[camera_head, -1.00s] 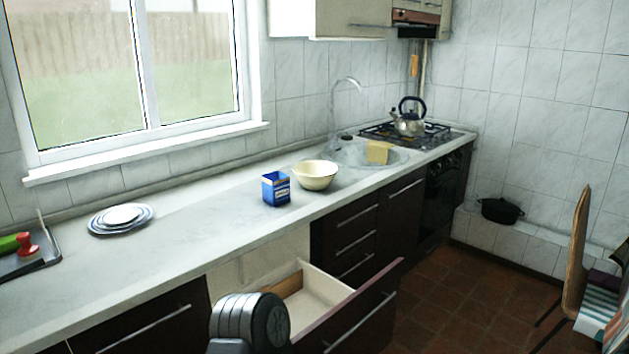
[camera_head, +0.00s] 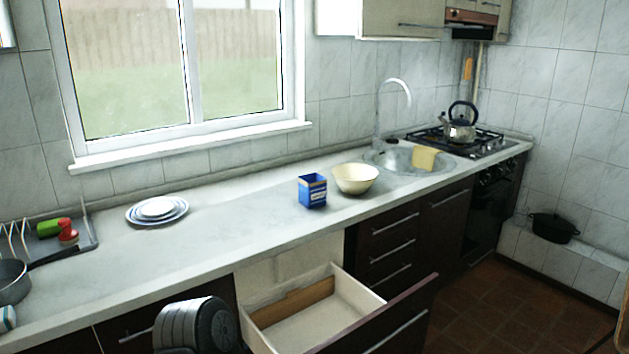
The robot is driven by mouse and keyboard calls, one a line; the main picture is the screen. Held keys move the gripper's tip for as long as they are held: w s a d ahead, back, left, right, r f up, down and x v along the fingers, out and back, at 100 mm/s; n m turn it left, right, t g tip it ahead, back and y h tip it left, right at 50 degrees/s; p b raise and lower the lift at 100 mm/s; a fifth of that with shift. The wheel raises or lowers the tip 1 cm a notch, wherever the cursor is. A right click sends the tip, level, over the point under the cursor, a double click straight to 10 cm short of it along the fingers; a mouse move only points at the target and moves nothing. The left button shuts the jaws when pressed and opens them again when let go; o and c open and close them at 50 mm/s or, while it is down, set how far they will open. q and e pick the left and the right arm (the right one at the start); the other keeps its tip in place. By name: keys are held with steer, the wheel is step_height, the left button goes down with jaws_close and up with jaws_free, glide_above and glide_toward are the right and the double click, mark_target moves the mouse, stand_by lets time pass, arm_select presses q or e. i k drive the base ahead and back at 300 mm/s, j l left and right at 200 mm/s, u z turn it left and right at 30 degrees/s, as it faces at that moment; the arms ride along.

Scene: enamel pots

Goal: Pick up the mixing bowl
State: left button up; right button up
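The mixing bowl (camera_head: 355,179) is cream-coloured and stands upright on the white countertop, just left of the sink. It looks empty. A blue box (camera_head: 312,191) stands close to its left. Neither of my grippers is in view. A rounded grey part at the bottom edge, left of the open drawer, appears to be a link of my own arm.
An open drawer (camera_head: 318,312) juts out below the counter in front of the bowl. Stacked plates (camera_head: 157,210) lie to the left. A dish rack (camera_head: 70,238) and pan (camera_head: 14,281) are at far left. A kettle (camera_head: 460,126) stands on the stove.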

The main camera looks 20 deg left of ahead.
mark_target(351, 178)
steer(key=i+l+u, duration=0.15)
steer(key=i+l, duration=0.2)
steer(key=i+l+u, duration=0.15)
steer(key=i+l, duration=0.15)
steer(key=i+l+u, duration=0.15)
steer(key=i+l, duration=0.15)
steer(key=l, duration=0.2)
steer(key=i+l+u, duration=0.15)
steer(key=l, duration=0.3)
steer(key=i+l, duration=0.3)
steer(key=l, duration=0.2)
steer(key=i+l, duration=0.3)
steer(key=l, duration=0.15)
steer(key=i+l, duration=0.3)
steer(key=l, duration=0.2)
